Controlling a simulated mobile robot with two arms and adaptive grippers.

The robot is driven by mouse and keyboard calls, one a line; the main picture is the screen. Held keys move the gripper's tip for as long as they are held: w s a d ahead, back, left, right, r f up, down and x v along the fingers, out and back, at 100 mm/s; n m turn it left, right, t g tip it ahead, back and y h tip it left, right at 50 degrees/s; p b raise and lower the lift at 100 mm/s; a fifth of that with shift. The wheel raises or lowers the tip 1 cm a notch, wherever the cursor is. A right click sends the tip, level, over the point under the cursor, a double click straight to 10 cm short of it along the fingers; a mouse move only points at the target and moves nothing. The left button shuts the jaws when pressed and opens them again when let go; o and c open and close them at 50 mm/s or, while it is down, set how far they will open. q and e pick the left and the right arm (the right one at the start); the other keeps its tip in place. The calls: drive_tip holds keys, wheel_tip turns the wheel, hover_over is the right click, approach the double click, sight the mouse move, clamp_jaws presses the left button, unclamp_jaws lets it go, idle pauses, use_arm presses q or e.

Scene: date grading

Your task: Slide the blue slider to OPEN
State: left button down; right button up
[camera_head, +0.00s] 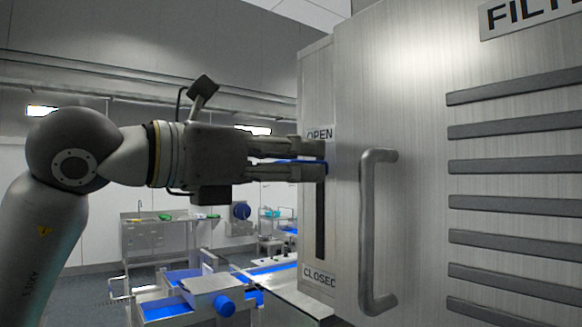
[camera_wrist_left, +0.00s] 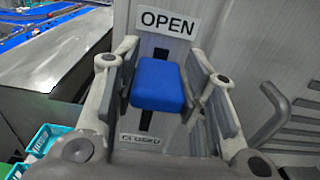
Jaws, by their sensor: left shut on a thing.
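The blue slider (camera_wrist_left: 158,84) sits on a dark vertical slot in the metal cabinet, just below the OPEN label (camera_wrist_left: 168,23). My left gripper (camera_head: 322,161) is level with the slider, with its fingers on either side of it, shut on it. In the head view the fingers hide most of the slider, and only a little blue shows. The slot (camera_head: 320,225) runs down from the slider to the CLOSED label (camera_head: 319,275). The OPEN label (camera_head: 320,134) is just above the fingertips. My right gripper is not in view.
A grey bar handle (camera_head: 368,230) stands out from the cabinet door right of the slot. Louvred vents (camera_head: 515,165) lie farther right. A metal worktop (camera_wrist_left: 65,50) and a turquoise crate (camera_wrist_left: 45,140) are at left in the wrist view.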

use_arm(q)
drive_tip(key=c, duration=1.3)
unclamp_jaws()
drive_tip(key=shift+a+r, duration=0.15)
drive_tip(key=shift+r, duration=0.25)
drive_tip(key=o, duration=0.4)
drive_tip(key=shift+f, duration=0.2)
drive_tip(key=v, duration=1.2)
drive_tip(key=shift+f, duration=0.1)
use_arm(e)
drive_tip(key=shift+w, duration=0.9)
